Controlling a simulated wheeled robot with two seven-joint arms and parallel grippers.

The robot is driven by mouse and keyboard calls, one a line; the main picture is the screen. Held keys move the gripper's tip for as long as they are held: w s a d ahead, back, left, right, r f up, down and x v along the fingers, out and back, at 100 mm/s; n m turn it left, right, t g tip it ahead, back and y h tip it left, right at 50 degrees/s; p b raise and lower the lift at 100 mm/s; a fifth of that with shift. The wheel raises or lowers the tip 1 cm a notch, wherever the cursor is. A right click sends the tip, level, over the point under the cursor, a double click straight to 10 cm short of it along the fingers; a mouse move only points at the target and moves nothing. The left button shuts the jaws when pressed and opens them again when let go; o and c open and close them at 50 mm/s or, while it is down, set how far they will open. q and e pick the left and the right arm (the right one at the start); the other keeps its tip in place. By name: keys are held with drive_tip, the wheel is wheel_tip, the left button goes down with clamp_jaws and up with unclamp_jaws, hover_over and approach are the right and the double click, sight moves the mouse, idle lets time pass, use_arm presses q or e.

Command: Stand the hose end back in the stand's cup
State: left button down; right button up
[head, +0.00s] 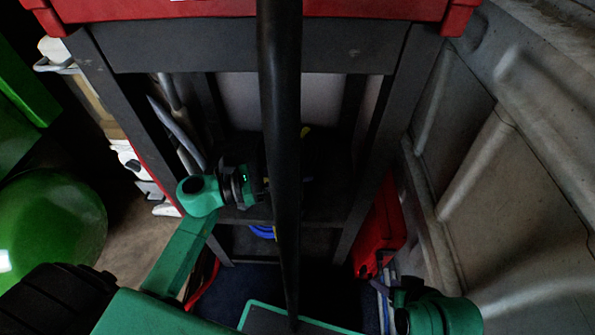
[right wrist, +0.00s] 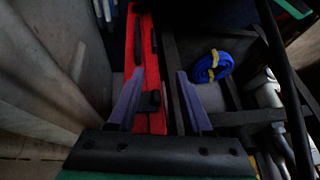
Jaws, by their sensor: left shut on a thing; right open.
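My left gripper (head: 262,184) reaches in from the left, in front of the dark rack. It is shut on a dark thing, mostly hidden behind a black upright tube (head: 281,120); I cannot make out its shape. The tube crosses the head view from top to bottom, and a dark tube also runs down the right side of the right wrist view (right wrist: 285,85). I cannot tell whether it is the hose. My right gripper (right wrist: 158,90) is open, with nothing between its fingers; a red case (right wrist: 153,60) lies beyond. I cannot pick out the hose end or the stand's cup.
The dark rack (head: 240,60) has a red top (head: 350,8) and lower shelves. A blue coil with yellow ties (right wrist: 212,66) lies on one. The red case also shows at the rack's right (head: 380,230). A grey ribbed wall (head: 510,180) closes the right side. A green ball (head: 50,225) is left.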

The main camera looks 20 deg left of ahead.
sight(298, 188)
use_arm(q)
drive_tip(key=shift+f+b, duration=2.85)
drive_tip(key=shift+b, duration=0.15)
drive_tip(key=shift+r, duration=0.1)
drive_tip(key=c, duration=0.6)
unclamp_jaws()
drive_tip(key=p+v, duration=0.1)
drive_tip(key=v, duration=1.3)
drive_tip(key=shift+s+a, duration=0.15)
drive_tip(key=shift+a, duration=0.15)
